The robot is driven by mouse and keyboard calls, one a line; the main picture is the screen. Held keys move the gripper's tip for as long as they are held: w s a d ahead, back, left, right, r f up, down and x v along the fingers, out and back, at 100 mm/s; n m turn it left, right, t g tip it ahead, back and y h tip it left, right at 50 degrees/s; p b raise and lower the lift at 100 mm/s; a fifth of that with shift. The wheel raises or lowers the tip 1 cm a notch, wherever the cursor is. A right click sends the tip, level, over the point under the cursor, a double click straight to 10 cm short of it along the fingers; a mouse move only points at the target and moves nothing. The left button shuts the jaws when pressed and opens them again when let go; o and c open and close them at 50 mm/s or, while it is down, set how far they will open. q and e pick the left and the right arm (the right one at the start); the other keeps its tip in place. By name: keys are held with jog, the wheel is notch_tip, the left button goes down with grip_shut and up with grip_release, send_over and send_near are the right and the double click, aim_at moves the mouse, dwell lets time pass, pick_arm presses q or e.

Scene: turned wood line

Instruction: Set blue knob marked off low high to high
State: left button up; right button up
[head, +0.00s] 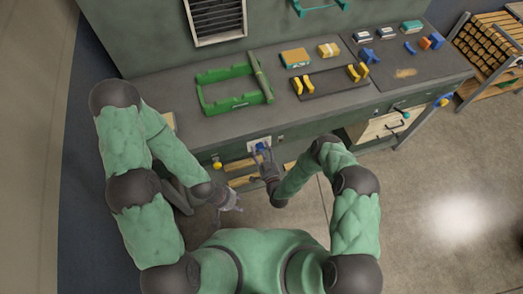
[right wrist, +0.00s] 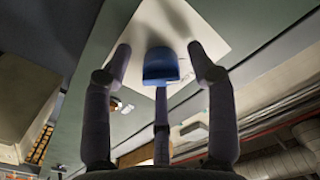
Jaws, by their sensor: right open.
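The blue knob (right wrist: 161,66) sits on a pale square plate (right wrist: 185,22) in the right wrist view. In the head view the knob (head: 260,147) is small on the front face of the workbench. Its off, low and high marks are not readable, so its setting cannot be told. My right gripper (right wrist: 159,58) is open, with its fingertips around the knob and visible gaps on the left and right. It also shows in the head view (head: 264,158), right at the knob. My left gripper (head: 232,204) hangs lower left, away from the bench, with its fingers apart and empty.
A yellow knob (head: 217,164) is on the bench front to the left. A drawer unit (head: 385,125) is at the right. The bench top (head: 215,122) carries a green frame (head: 220,104) and a dark tray with yellow pieces (head: 330,84). Open floor lies at the right.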

jog(key=shift+c, duration=0.3)
jog(key=c, duration=1.1)
jog(key=shift+s+f+m+b, duration=0.1)
jog(key=shift+m+b, duration=0.25)
jog(key=shift+m, duration=0.25)
jog(key=m+b, duration=0.6)
jog(key=m, duration=1)
jog(key=shift+a+m, duration=0.15)
jog(key=shift+m, duration=0.15)
jog(key=o, duration=1.2)
jog(key=shift+c, duration=0.2)
